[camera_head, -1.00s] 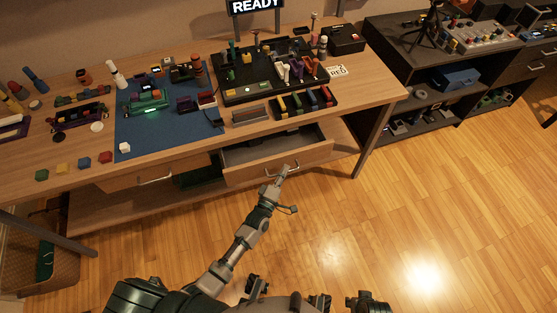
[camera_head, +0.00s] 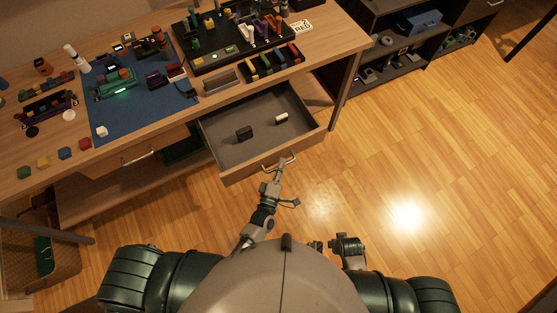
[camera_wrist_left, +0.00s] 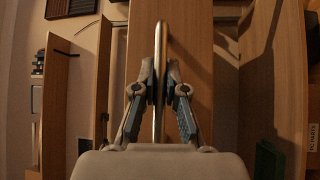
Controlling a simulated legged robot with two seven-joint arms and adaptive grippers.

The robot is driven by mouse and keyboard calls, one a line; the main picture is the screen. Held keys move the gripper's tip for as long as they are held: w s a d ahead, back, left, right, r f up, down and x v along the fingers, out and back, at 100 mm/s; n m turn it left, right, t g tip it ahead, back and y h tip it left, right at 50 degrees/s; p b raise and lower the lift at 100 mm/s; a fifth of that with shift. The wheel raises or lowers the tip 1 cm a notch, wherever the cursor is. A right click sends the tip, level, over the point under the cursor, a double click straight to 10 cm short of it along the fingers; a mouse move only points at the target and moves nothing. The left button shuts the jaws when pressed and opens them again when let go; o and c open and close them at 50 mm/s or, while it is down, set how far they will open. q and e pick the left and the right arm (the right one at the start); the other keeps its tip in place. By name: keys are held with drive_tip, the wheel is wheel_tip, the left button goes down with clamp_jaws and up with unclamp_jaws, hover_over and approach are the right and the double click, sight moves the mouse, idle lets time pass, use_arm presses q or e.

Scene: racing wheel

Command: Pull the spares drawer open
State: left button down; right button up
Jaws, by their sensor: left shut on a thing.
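The spares drawer (camera_head: 270,162) stands well open under the workbench, with its grey inside showing. A dark block (camera_head: 244,133) and a white block (camera_head: 281,118) lie in it. Its metal bar handle (camera_head: 265,166) is on the wooden front. My left gripper (camera_head: 284,163) is shut on the handle, and in the left wrist view its two fingers (camera_wrist_left: 160,85) close on either side of the upright-looking bar (camera_wrist_left: 159,60). My right gripper (camera_head: 317,246) is low in the head view near my body, small and partly hidden, so its jaws are unclear.
The workbench (camera_head: 100,155) carries a blue mat (camera_head: 150,115), toy cars and a black tray (camera_head: 225,62). A second, closed drawer (camera_head: 135,160) is to the left. A bin (camera_head: 50,262) stands at lower left. The wooden floor (camera_head: 440,170) to the right is clear.

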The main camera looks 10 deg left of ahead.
use_arm(q)
drive_tip(key=shift+s+f, duration=0.1)
drive_tip(key=shift+f, duration=0.2)
drive_tip(key=c, duration=1.2)
unclamp_jaws()
drive_tip(key=shift+r, duration=0.1)
drive_tip(key=v, duration=1.1)
drive_tip(key=shift+s, duration=0.35)
